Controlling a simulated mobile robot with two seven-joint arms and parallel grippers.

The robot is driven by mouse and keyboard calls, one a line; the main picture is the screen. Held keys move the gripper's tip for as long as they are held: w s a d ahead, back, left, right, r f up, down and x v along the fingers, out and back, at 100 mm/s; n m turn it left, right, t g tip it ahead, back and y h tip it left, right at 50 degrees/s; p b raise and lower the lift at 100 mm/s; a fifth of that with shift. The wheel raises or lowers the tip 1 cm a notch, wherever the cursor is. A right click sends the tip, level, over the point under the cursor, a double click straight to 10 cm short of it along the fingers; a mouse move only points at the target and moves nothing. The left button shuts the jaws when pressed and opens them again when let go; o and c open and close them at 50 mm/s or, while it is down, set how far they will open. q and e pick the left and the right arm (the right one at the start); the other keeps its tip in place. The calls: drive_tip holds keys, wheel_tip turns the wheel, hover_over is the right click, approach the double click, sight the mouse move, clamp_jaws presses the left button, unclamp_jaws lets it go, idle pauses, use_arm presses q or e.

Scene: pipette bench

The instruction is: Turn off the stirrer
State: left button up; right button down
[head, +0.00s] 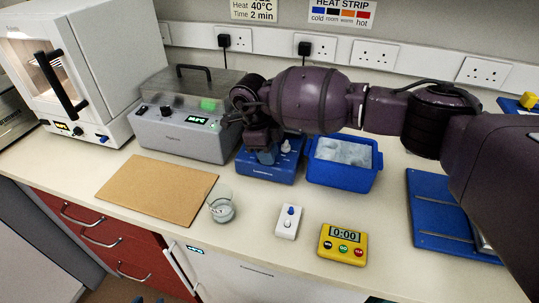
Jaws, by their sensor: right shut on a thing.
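A blue bench unit (258,172), apparently the stirrer, stands at the back middle of the bench, with a light label on its front and a small white knob (286,147) on top at the right. My right gripper (266,152) points down over its top, shut on a small blue-grey piece (268,157). I cannot tell whether that piece is part of the unit or a separate thing. The gripper and arm hide much of the unit's top and back. My left gripper is not clearly seen.
A grey lidded bath (180,138) is left of the unit, and a blue ice tub (340,176) right of it. In front are a brown board (157,189), glass beaker (221,207), white box with blue knob (287,222) and yellow timer (342,245).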

idle(0.3)
drive_tip(key=c, duration=1)
unclamp_jaws()
drive_tip(key=shift+r, duration=0.1)
drive_tip(key=v, duration=1)
drive_tip(key=shift+a+r, duration=0.3)
